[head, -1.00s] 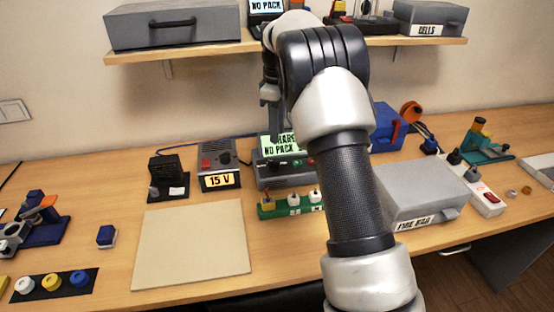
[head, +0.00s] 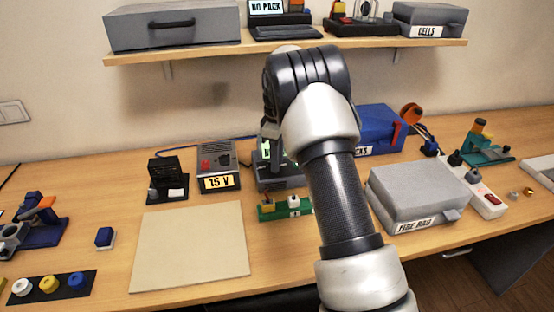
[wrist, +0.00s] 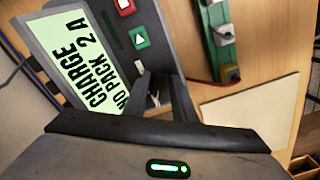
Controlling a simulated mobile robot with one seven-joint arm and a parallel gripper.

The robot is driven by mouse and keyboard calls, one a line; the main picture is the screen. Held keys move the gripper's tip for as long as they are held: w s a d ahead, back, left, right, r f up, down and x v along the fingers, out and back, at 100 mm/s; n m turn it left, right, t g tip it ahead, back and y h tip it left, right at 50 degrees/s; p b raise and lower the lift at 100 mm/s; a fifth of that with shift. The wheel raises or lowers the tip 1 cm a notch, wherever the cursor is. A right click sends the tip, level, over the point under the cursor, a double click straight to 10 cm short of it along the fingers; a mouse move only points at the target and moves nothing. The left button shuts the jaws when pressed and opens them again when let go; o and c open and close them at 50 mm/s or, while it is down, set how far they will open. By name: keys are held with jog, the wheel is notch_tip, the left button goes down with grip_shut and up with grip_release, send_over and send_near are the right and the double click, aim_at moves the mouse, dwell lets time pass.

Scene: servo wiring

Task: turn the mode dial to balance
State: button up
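The charger (head: 278,182) stands at the back middle of the bench, mostly behind my arm in the head view. In the wrist view, its pale green screen (wrist: 72,55) reads "CHARGE", "NO PACK" and "2 A". A red button (wrist: 124,6) and a green button (wrist: 138,39) sit beside the screen. My gripper (wrist: 155,88) is at the charger's front panel, its fingers a narrow gap apart. A small whitish part shows between them. The mode dial is not clearly visible; I cannot tell whether the fingers touch it.
A green strip with several posts (head: 270,213) lies just in front of the charger. The 15 V supply (head: 217,165) is to its left. A grey box (head: 418,190) and a blue box (head: 380,130) are to the right. The beige mat (head: 190,250) is bare.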

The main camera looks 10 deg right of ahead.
grip_shut()
jog(key=shift+r+m, duration=0.1)
jog(key=shift+m, duration=0.3)
jog(key=m, duration=0.2)
jog(key=m+p, duration=0.1)
jog(key=m, duration=0.1)
jog(key=shift+s+a+m+p, duration=0.2)
jog(key=shift+m+p, duration=0.1)
jog(key=shift+m, duration=0.1)
jog(key=m, duration=0.4)
jog(key=m+p, duration=0.1)
jog(key=m, duration=0.1)
jog(key=shift+a, duration=0.25)
jog(key=shift+o, duration=1.2)
grip_release()
